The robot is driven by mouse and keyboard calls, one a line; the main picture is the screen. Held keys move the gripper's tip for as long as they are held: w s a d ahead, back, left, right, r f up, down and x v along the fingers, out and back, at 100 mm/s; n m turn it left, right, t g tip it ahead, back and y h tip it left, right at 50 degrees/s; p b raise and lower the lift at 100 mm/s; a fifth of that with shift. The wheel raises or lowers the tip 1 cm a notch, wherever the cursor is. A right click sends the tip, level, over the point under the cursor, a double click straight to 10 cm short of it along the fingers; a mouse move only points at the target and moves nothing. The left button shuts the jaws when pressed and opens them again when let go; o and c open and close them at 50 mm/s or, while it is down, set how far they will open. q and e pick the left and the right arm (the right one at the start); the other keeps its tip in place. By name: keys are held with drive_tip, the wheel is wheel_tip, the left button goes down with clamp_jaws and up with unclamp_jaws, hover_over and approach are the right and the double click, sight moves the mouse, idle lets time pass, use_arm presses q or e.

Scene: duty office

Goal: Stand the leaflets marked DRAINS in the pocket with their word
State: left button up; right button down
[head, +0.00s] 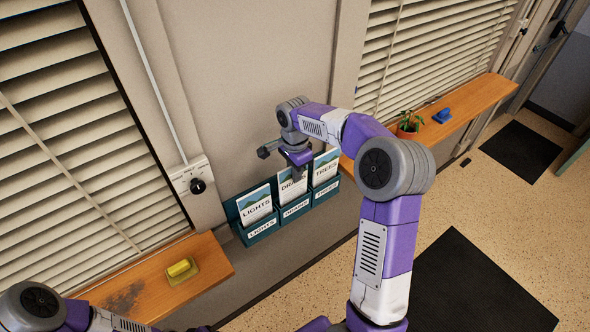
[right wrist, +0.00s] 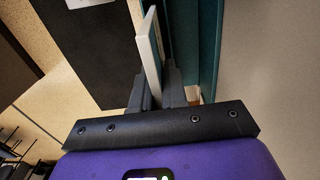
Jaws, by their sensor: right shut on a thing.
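The teal wall rack (head: 237,217) has three pockets labelled LIGHTS, DRAINS and TREES. The DRAINS leaflets (head: 290,190) stand upright at the middle pocket (head: 296,209), behind its labelled front. My right gripper (head: 297,172) is above that pocket, shut on the top of the DRAINS leaflets, and covers part of their word. In the right wrist view the leaflets (right wrist: 152,55) show edge-on between the fingers, close beside the teal rack (right wrist: 208,50). How deep they sit is hard to tell. My left gripper is not in view; only part of the left arm shows at the lower left.
LIGHTS leaflets (head: 255,206) stand in the left pocket and TREES leaflets (head: 326,167) in the right one. A wooden ledge (head: 215,262) holds a yellow item (head: 180,268). Another ledge (head: 475,103) holds a plant (head: 409,122) and a blue item (head: 443,115).

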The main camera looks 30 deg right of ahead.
drive_tip(key=shift+f, duration=0.35)
drive_tip(key=c, duration=1.1)
unclamp_jaws()
drive_tip(key=shift+r, duration=0.15)
